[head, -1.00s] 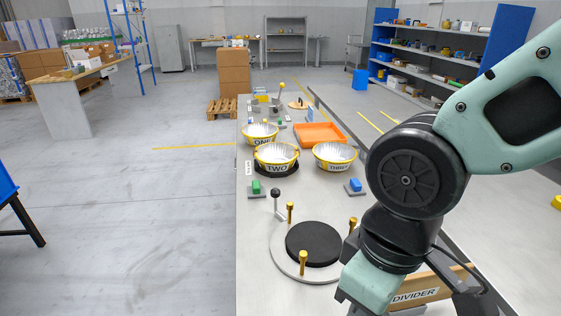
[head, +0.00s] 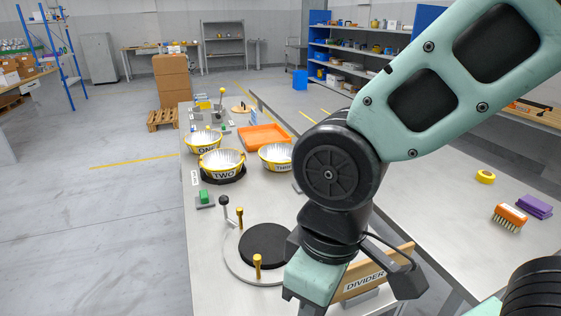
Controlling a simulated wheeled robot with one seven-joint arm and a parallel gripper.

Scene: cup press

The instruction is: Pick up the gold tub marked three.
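The gold tub marked three (head: 276,157) stands on the long grey table in the head view. Its silver inside faces up, its label shows at the front, and my arm hides its right edge. The gold tub marked two (head: 222,166) stands on a dark round base just left of it. The gold tub marked one (head: 203,142) stands farther back on the left. My arm fills the right of the view and comes down in front of the table, nearer than the tubs. My gripper's fingers do not show.
A round plate with a black pad (head: 266,245) and gold posts lies nearer me. The divider board (head: 372,276) stands behind my wrist. An orange tray (head: 263,137) lies beyond the tubs. A second table at right holds a brush (head: 509,216) and purple block (head: 535,206).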

